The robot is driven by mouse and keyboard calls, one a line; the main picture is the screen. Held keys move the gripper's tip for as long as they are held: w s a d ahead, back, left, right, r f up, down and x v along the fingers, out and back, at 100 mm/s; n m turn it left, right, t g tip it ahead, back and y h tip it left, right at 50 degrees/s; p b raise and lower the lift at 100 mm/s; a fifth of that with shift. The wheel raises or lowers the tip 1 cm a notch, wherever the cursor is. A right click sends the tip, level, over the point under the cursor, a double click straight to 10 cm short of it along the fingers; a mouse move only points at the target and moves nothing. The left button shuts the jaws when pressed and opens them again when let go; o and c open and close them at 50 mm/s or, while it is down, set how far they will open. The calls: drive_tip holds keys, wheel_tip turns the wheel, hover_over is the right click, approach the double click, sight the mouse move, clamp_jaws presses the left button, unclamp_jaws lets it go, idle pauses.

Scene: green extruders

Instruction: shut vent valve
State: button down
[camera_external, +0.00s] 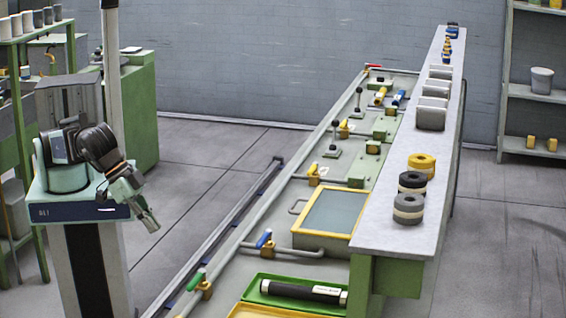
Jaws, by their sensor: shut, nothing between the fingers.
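Yellow-handled valves (313,174) (344,128) stand farther back, and a red handle (373,66) is at the far end. No readable label shows which one is the vent valve. My gripper (150,222) is shut and empty, pointing down and right over the floor. It is left of the bench and apart from every valve.
A rail (226,230) runs along the bench's left side. The bench holds a yellow-framed box (335,212), a green tray (262,298) with a black cylinder, and upright levers (334,135). A raised grey shelf (403,228) carries rolls. The floor between my arm and the rail is clear.

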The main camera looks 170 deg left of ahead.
sight(196, 281)
drive_tip(key=shift+a+f, duration=0.1)
drive_tip(key=shift+a, duration=0.05)
idle(0.3)
drive_tip(key=p+x, duration=0.4)
drive_tip(key=x, duration=0.9)
drive_tip(key=shift+w+a+f, duration=0.15)
drive_tip(key=shift+a+f, duration=0.05)
drive_tip(key=shift+f, duration=0.15)
